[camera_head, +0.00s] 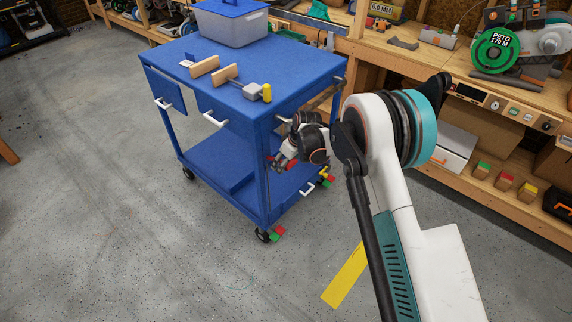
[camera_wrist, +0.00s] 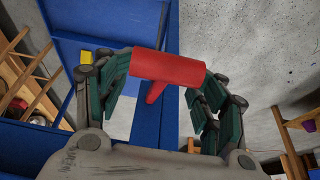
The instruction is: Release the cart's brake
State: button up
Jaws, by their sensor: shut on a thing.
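The blue cart (camera_head: 232,118) stands left of my arm on the grey floor. A red T-shaped handle (camera_wrist: 168,68), with a bar and a short stem, lies between my fingers in front of the cart's blue post in the wrist view. My gripper (camera_wrist: 168,82) is shut on this red handle. In the head view my gripper (camera_head: 281,162) is beside the cart's near corner post, below the top shelf, and partly hides the handle. Red and green tabs (camera_head: 277,233) sit at the near caster (camera_head: 263,236), with another pair at the right caster (camera_head: 327,182).
The cart top holds a lidded bin (camera_head: 230,25), wooden blocks (camera_head: 204,66) and a grey tool with a yellow end (camera_head: 266,92). A wooden workbench (camera_head: 440,60) runs along the back and right. The floor left of the cart is clear; a yellow strip (camera_head: 345,277) lies in front.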

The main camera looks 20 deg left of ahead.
jog(key=shift+w+a+r+h, duration=0.15)
jog(key=shift+r+h, duration=0.15)
jog(key=shift+r, duration=0.1)
jog(key=shift+a+r, duration=0.2)
jog(key=shift+r, duration=0.1)
jog(key=shift+w, duration=0.15)
jog(key=o, duration=1.7)
jog(key=shift+r, duration=0.15)
jog(key=shift+c, duration=0.2)
jog(key=v, duration=1.2)
jog(key=shift+d, duration=0.1)
